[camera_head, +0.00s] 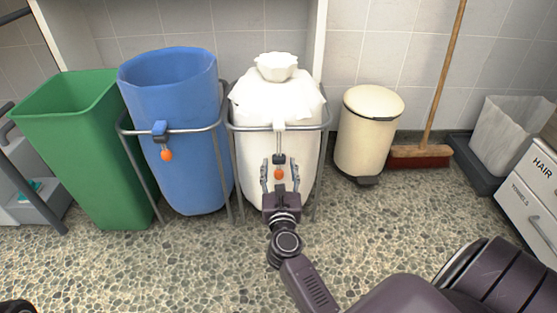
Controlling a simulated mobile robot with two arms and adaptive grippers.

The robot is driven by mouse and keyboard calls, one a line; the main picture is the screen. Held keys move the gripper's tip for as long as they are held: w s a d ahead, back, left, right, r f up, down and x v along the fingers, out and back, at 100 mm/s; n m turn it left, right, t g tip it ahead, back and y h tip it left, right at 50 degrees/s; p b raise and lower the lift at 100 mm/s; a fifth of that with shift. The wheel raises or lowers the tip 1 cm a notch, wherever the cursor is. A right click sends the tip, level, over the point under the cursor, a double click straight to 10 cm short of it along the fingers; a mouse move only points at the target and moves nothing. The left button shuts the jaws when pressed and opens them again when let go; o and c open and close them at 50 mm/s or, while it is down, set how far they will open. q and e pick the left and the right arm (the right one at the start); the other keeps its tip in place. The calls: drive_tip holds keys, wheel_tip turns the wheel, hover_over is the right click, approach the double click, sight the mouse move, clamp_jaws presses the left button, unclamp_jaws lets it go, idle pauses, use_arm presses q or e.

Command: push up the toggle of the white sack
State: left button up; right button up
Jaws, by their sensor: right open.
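The white sack (260,101) hangs in a grey metal frame (325,127) against the tiled wall, its top gathered into a knot. A toggle (279,159) hangs on a strap at its front, with an orange ball (279,174) below it. My right gripper (278,171) points at the sack, its two open fingers on either side of the toggle and ball in the picture. I cannot tell whether the fingers touch the toggle. My left gripper is not in view.
A blue sack (180,100) with its own orange ball (166,155) stands left in a similar frame, beside a green bin (75,140). A cream pedal bin (365,135) and a broom (420,155) stand right. Speckled floor in front is mostly clear.

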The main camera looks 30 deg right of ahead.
sight(279, 162)
drive_tip(key=shift+b+x, duration=0.3)
drive_tip(key=shift+x, duration=1.6)
clamp_jaws()
